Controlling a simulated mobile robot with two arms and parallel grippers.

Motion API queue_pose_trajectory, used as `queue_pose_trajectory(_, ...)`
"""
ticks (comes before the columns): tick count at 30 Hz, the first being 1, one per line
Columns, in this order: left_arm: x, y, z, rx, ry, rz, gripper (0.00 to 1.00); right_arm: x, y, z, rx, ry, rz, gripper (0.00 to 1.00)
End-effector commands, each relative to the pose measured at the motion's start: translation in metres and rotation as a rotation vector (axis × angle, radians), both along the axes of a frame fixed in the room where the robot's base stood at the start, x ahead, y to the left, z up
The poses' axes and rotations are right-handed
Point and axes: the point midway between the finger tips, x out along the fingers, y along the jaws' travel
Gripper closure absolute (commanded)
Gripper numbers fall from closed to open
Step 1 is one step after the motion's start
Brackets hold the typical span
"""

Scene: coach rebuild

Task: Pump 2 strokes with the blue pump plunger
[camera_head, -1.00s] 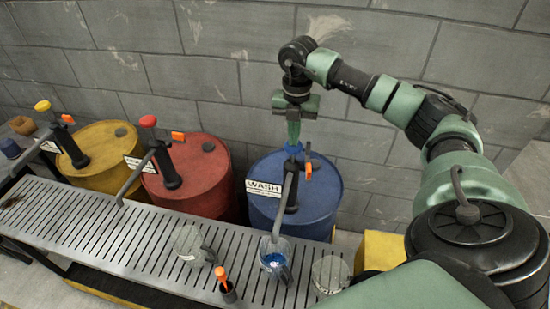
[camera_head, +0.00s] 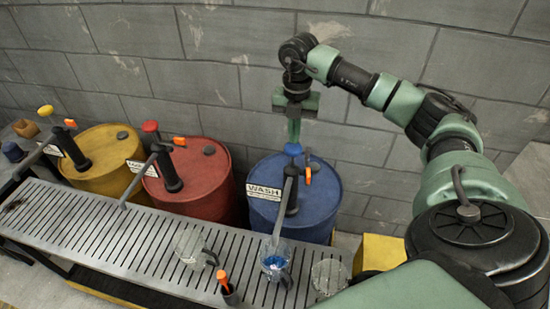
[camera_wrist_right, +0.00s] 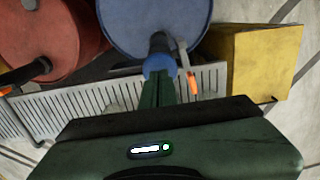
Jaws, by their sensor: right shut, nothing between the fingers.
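The blue pump plunger (camera_head: 293,149) tops the pump on the blue drum (camera_head: 322,208), which bears a "WASH" label. My right gripper (camera_head: 293,137) is shut and points down, its fingertips at the top of the blue knob, with nothing between them. In the right wrist view the shut fingers (camera_wrist_right: 158,84) reach down to the blue knob (camera_wrist_right: 158,64). The pump's spout (camera_head: 280,212) slopes down to a clear jug (camera_head: 275,262) with blue liquid in it on the slatted bench. My left gripper is not in view.
A red drum (camera_head: 208,190) and a yellow drum (camera_head: 105,150) with their own pumps stand to the left. Clear jugs (camera_head: 188,246) (camera_head: 326,277) and an orange-handled tool in a holder (camera_head: 228,288) are on the slatted bench (camera_head: 120,240). A yellow block (camera_head: 381,252) stands right.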

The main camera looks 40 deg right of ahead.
Motion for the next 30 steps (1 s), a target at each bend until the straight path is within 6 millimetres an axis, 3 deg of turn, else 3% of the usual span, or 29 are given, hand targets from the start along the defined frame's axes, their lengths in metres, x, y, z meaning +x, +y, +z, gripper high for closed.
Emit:
queue_pose_trajectory(5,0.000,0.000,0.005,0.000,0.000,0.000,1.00,0.000,0.000,0.006,0.000,0.000,0.000,1.00)
queue_pose_trajectory(21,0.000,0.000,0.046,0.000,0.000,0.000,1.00,0.000,0.000,0.059,0.000,0.000,0.000,1.00)
queue_pose_trajectory(30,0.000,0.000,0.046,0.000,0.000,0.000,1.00,0.000,0.000,0.060,0.000,0.000,0.000,1.00)
